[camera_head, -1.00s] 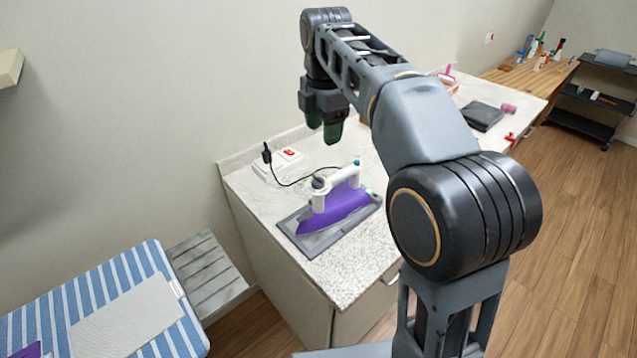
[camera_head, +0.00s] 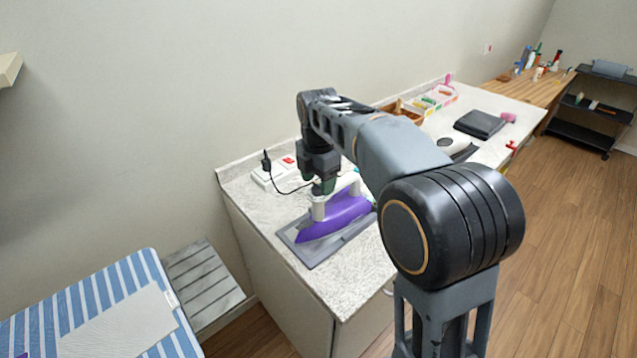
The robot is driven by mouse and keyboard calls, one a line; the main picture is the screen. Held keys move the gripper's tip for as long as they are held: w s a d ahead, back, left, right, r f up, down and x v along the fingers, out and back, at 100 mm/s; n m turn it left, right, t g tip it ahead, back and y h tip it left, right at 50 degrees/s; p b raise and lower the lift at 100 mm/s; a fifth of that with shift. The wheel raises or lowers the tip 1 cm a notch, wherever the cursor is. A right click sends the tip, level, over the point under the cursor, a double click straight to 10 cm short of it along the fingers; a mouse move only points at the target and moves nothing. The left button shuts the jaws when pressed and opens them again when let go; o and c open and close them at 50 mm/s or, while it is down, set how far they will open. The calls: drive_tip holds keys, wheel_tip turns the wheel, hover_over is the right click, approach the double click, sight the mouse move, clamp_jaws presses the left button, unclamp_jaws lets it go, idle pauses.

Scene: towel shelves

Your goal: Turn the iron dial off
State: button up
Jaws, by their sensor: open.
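A purple iron (camera_head: 338,216) with a white handle rests on a grey tray (camera_head: 306,250) on the speckled counter. My gripper (camera_head: 324,188) points down at the top of the iron, by the front of its handle. Its green fingertips are at the place where the round grey dial showed earlier, and they now hide the dial. The jaws are open. I cannot tell whether the fingertips touch the dial or the handle.
A white power strip with a red switch (camera_head: 288,160) and a black plug (camera_head: 266,162) stands behind the iron, with a black cord running toward it. A striped ironing board (camera_head: 150,275) stands at lower left. The counter front is clear.

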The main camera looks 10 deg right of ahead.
drive_tip(key=shift+f, duration=0.45)
drive_tip(key=shift+c, duration=0.3)
drive_tip(key=c, duration=0.9)
